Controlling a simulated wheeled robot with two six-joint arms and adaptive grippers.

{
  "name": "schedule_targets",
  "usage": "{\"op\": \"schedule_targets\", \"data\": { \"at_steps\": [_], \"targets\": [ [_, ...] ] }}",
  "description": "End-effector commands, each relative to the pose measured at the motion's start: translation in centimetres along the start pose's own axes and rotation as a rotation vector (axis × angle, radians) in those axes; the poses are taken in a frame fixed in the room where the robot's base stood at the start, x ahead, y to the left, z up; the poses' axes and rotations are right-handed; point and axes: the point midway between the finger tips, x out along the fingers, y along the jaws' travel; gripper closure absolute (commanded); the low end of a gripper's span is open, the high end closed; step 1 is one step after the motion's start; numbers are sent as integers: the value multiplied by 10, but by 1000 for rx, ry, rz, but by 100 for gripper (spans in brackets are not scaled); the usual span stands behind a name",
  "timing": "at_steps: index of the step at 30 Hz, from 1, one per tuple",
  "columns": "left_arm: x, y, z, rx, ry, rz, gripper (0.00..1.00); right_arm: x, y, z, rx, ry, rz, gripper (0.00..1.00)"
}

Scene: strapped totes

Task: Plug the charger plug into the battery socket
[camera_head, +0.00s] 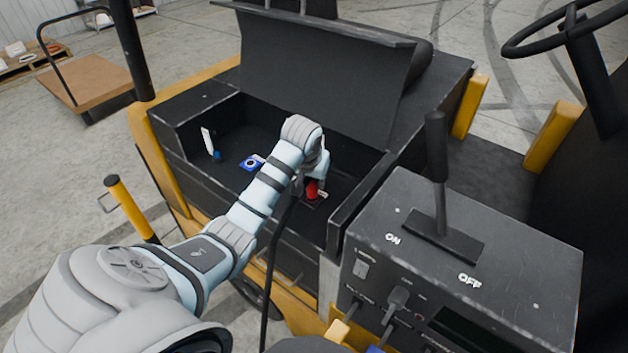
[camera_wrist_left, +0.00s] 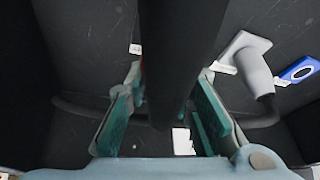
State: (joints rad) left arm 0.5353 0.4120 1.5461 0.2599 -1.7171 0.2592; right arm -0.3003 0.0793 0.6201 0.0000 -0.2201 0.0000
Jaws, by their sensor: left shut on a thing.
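My left gripper (camera_head: 314,178) is inside the open black compartment of the vehicle, low near its right side. In the left wrist view its teal-padded fingers (camera_wrist_left: 165,105) are closed around a thick dark shaft, which I take to be the charger plug (camera_wrist_left: 168,55). A red part (camera_head: 312,190) shows just below the gripper in the head view. A black cable (camera_head: 270,265) hangs down from near the gripper over the compartment's front. I cannot tell which fitting is the battery socket, nor whether the plug touches it. My right gripper is out of view.
A blue square with a ring (camera_head: 251,163) lies on the compartment floor, left of my arm. A grey connector (camera_wrist_left: 247,60) shows in the left wrist view. The raised lid (camera_head: 320,70) stands behind; a control box with a lever (camera_head: 437,160) stands right.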

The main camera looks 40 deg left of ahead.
Motion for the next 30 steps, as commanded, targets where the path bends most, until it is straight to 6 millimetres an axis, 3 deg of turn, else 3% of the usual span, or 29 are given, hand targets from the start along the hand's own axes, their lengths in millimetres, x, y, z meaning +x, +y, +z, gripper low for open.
{"op": "schedule_targets", "data": {
  "at_steps": [23,24,27,30],
  "targets": [
    [11,0,5,0,0,0,100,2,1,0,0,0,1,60],
    [11,0,4,0,1,0,74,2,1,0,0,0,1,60],
    [11,0,4,0,0,0,58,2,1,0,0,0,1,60],
    [11,0,4,0,0,0,55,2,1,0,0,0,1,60]
  ]
}}
